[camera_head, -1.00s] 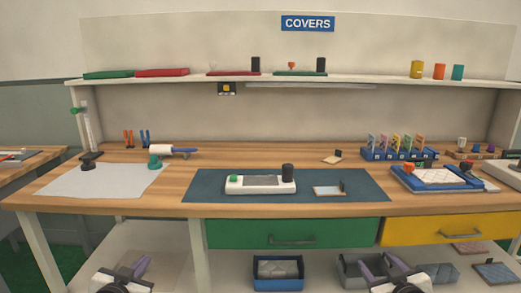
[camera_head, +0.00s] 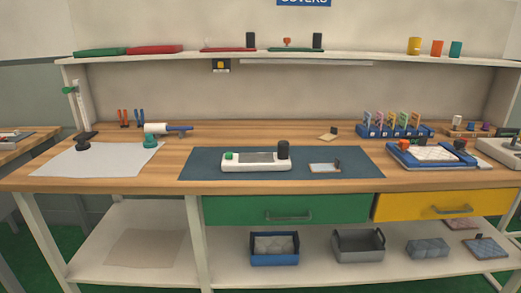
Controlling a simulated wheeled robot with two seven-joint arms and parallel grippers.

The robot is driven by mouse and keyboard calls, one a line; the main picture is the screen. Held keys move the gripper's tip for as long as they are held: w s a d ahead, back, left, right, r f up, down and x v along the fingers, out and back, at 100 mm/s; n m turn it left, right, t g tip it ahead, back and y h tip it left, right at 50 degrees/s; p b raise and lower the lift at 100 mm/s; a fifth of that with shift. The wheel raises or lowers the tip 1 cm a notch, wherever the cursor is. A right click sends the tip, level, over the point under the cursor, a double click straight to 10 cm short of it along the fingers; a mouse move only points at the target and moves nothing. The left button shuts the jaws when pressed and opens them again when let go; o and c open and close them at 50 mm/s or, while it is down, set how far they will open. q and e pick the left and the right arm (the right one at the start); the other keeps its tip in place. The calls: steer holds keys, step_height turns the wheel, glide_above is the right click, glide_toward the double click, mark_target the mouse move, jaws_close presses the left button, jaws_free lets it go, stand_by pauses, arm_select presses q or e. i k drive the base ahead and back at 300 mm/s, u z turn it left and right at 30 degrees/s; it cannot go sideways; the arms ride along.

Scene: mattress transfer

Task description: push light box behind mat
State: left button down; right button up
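A white box (camera_head: 255,165) with a grey window, a green knob at its left end and a black cylinder at its right end looks like the light box. Neither of my grippers shows in the head view.
Behind the mat is a strip of bare wooden bench (camera_head: 250,137), with a small tan piece (camera_head: 328,137) at its right. A blue rack (camera_head: 395,131) and blue tray (camera_head: 435,162) stand right; a white sheet (camera_head: 120,162) lies left. Bins (camera_head: 272,261) sit on the lower shelf.

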mark_target(256, 155)
steer(key=u, duration=0.4)
steer(key=k, duration=0.5)
steer(key=u, duration=1.25)
steer(key=i, duration=1.7)
steer(key=z, duration=0.65)
